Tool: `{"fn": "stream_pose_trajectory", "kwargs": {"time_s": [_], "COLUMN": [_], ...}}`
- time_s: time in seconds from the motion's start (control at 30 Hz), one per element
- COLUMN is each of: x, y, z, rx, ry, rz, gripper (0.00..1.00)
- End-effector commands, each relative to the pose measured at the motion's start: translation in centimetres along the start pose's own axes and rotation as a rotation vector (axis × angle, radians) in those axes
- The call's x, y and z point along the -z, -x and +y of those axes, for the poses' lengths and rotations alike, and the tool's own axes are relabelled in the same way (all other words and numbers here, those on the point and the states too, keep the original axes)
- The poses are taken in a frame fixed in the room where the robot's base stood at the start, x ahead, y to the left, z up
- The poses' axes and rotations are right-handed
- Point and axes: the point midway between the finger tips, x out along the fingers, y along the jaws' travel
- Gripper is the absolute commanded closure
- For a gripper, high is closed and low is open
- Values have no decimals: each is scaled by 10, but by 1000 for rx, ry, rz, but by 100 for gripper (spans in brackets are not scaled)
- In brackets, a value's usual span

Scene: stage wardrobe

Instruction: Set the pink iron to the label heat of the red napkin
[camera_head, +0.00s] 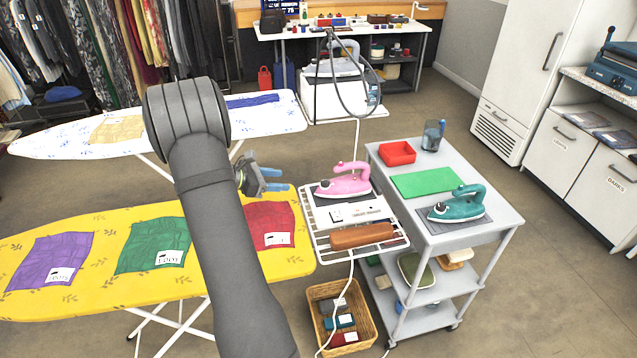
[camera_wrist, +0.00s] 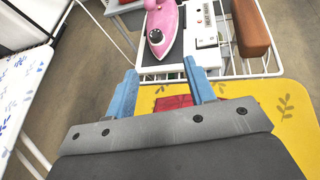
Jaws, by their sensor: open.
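The pink iron (camera_head: 342,182) rests on a dark pad on the white wire rack at the end of the yellow ironing board. It also shows at the top of the wrist view (camera_wrist: 162,27), with a dark round dial on its body. The red napkin (camera_head: 268,226) lies on the yellow board, partly behind my arm; its white label (camera_head: 277,239) is too small to read. In the wrist view a piece of the red napkin (camera_wrist: 173,101) shows between my fingers. My gripper (camera_head: 276,180) is open and empty above the board's end, left of the pink iron.
Purple (camera_head: 51,261) and green (camera_head: 153,245) napkins with labels lie on the yellow board (camera_head: 20,293). A brown roll (camera_head: 361,236) and a white box (camera_head: 358,212) share the rack. A grey cart (camera_head: 430,239) on the right holds a teal iron (camera_head: 458,205), green cloth and red tray.

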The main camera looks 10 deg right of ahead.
Motion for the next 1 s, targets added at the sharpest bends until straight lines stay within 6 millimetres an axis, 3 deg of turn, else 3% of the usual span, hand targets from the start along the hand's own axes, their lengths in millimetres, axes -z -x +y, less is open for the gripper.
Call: {"fn": "stream_pose_trajectory", "kwargs": {"time_s": [0.17, 0.33, 1.0], "x": [8, 9, 7], "y": [16, 5, -131], "z": [-8, -7, 6], "rx": [-93, -101, -98], "ry": [107, 119, 116], "rz": [-19, -21, -20], "gripper": [51, 51, 51]}}
